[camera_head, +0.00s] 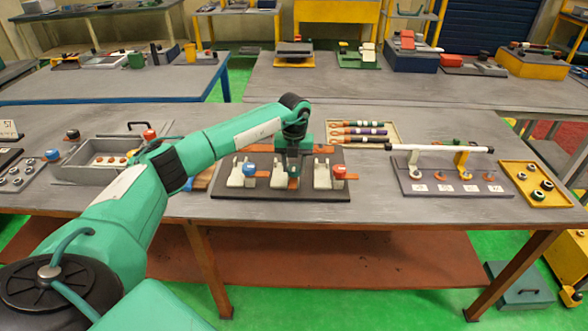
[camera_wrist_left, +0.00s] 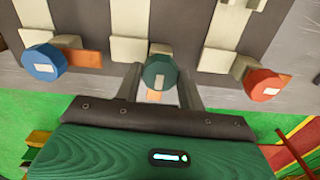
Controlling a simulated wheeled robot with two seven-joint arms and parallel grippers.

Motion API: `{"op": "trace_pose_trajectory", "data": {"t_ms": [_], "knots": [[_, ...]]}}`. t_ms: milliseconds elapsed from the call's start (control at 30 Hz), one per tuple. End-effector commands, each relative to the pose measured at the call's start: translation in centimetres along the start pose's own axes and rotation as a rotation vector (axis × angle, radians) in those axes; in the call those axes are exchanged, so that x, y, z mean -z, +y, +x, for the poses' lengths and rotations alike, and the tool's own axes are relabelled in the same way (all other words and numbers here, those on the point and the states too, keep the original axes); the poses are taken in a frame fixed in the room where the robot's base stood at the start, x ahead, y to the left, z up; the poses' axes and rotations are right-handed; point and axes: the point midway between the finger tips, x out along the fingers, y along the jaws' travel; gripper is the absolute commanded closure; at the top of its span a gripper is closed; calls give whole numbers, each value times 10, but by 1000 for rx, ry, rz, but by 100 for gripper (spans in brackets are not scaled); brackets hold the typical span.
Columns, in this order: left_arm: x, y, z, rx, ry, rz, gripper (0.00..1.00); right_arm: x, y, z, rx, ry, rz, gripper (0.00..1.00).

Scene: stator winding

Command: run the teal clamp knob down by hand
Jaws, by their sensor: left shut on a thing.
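The blue knob (camera_head: 249,169) is on the clamp to the left, and the red knob (camera_head: 340,172) is on the clamp to the right. My right gripper is not in view.
A grey tray (camera_head: 66,172) of parts stands to the left. To the right are a stand with a white bar (camera_head: 440,148) and a yellow tray (camera_head: 541,198). The table's front edge is close to the board.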

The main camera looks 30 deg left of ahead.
Motion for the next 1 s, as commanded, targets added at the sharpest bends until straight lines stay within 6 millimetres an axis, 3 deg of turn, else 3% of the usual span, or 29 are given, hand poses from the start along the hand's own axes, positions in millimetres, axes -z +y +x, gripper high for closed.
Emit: {"op": "trace_pose_trajectory", "data": {"t_ms": [567,1000], "knots": [[-4,0,-5,3,-14,543,83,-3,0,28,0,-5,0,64],[-4,0,-6,1,-15,879,83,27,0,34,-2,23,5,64]]}}
